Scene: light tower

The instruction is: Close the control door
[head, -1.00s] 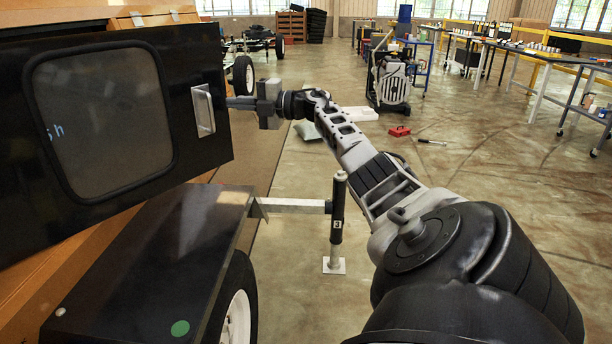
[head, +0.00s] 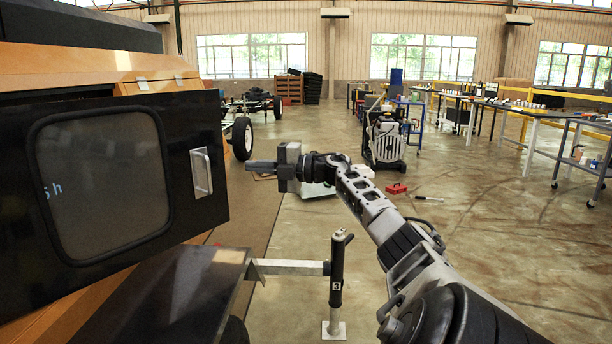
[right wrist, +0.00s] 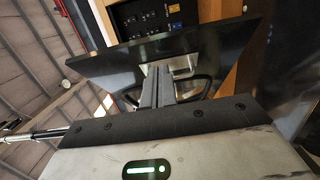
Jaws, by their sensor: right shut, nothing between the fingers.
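The control door (head: 20,180) is a black panel with a rounded dark window (head: 100,180) and a silver handle (head: 201,172) near its right edge. It stands open at the left of the head view. In the right wrist view the door (right wrist: 215,50) is in front of the fingers, and the control panel (right wrist: 150,18) with switches shows uncovered behind it. My right gripper (head: 250,166) is shut and empty, just right of the door's edge in the head view. In the right wrist view its fingers (right wrist: 158,85) point toward the handle; contact is not clear. My left gripper is not in view.
The orange tower body (head: 110,62) is behind the door. A black fender (head: 160,295) and a numbered jack post (head: 337,275) stand below. A red toolbox (head: 396,188) lies on the floor farther back. The floor to the right is largely open.

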